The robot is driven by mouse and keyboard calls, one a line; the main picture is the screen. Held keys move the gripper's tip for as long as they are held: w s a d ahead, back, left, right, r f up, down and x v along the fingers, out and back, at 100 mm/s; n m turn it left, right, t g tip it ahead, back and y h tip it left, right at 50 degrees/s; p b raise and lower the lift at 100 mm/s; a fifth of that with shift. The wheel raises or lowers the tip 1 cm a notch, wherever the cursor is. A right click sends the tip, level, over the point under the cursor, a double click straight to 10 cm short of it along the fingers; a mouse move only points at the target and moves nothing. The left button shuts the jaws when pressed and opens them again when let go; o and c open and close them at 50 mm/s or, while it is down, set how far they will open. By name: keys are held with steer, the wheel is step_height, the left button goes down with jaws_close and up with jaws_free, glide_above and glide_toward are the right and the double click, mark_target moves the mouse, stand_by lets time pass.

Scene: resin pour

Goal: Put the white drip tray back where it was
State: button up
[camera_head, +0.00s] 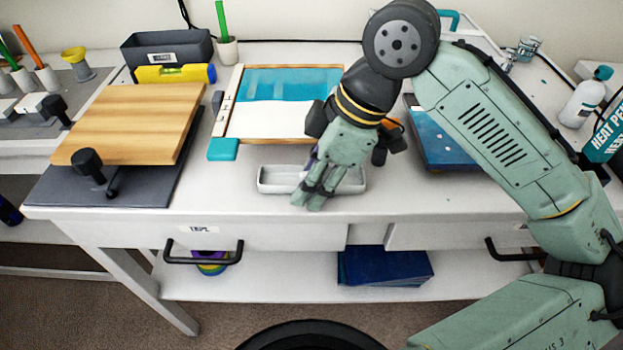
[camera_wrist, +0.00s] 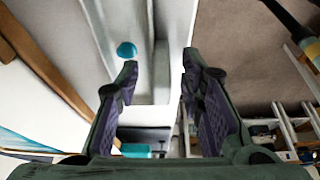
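The white drip tray (camera_head: 275,181) is a shallow, long tray with rounded corners. In the head view it lies near the table's front edge, its long side parallel to that edge. My gripper (camera_head: 308,200) points down over the tray's middle and front wall and hides part of it. In the wrist view my gripper (camera_wrist: 156,76) has its two fingers well apart, with pale surfaces beyond and between them.
Behind the tray lies a wood-framed screen (camera_head: 284,127) with a teal corner block (camera_head: 222,149). A wooden board (camera_head: 135,120) with a dark clamp (camera_head: 90,168) is at left. A blue panel (camera_head: 440,142) lies at right under my arm.

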jaws_close()
steer(key=shift+r, duration=0.15)
stand_by(0.4)
